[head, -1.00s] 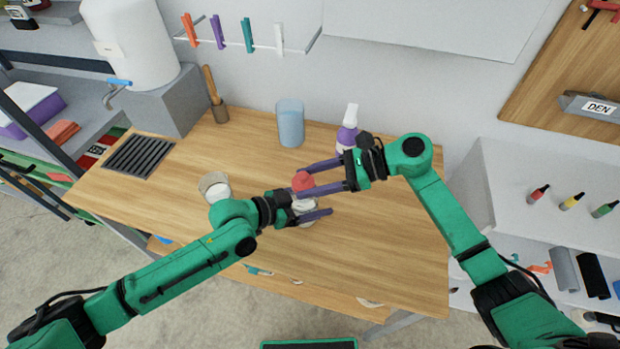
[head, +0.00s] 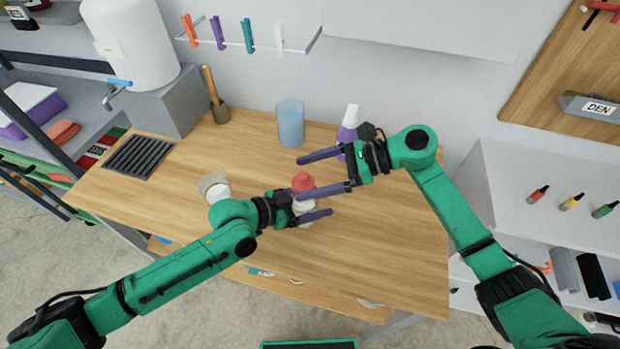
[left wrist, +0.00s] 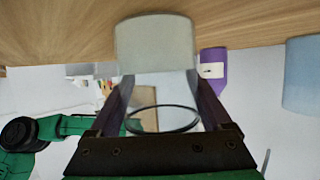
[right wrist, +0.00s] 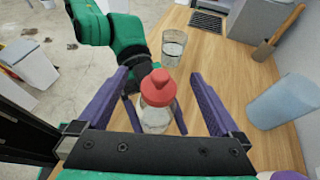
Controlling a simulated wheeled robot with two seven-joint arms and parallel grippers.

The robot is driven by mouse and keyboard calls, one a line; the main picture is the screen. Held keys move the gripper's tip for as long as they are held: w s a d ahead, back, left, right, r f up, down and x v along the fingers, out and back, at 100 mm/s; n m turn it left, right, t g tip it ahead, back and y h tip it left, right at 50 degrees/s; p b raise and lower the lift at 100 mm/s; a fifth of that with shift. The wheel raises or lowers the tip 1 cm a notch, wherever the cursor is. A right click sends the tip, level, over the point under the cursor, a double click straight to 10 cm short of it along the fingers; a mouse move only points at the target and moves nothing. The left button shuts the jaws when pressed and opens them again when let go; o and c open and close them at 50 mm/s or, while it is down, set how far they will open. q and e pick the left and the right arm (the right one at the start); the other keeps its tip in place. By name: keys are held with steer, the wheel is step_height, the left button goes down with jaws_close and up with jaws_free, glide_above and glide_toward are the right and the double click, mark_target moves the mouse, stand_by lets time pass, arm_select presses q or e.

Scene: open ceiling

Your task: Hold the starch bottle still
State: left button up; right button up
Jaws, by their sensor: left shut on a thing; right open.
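The starch bottle, whitish with a red cap (head: 303,182), stands upright on the wooden table. My left gripper (head: 316,208) is shut on its body, low down. In the left wrist view, its pale body (left wrist: 155,45) sits between the fingers, and the red cap does not show. My right gripper (head: 305,176) is open, with one finger on each side of the cap. In the right wrist view, the cap (right wrist: 158,88) lies between the spread fingers with a gap on both sides. In the head view, the fingers partly hide the bottle.
A clear glass (head: 215,187) stands left of the bottle. A blue tumbler (head: 290,124) and a purple bottle with a white top (head: 347,133) stand behind. A wooden-handled tool (head: 213,96) stands near the wall. The table's front right is clear.

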steer(key=shift+r, duration=1.95)
arm_select(q)
steer(key=o, duration=1.3)
steer(key=shift+a, duration=0.1)
steer(key=v, duration=1.1)
steer(key=shift+s+a+r, duration=0.2)
steer(key=shift+a+r, duration=0.1)
steer(key=shift+r, duration=0.1)
arm_select(e)
steer(key=shift+r, duration=0.1)
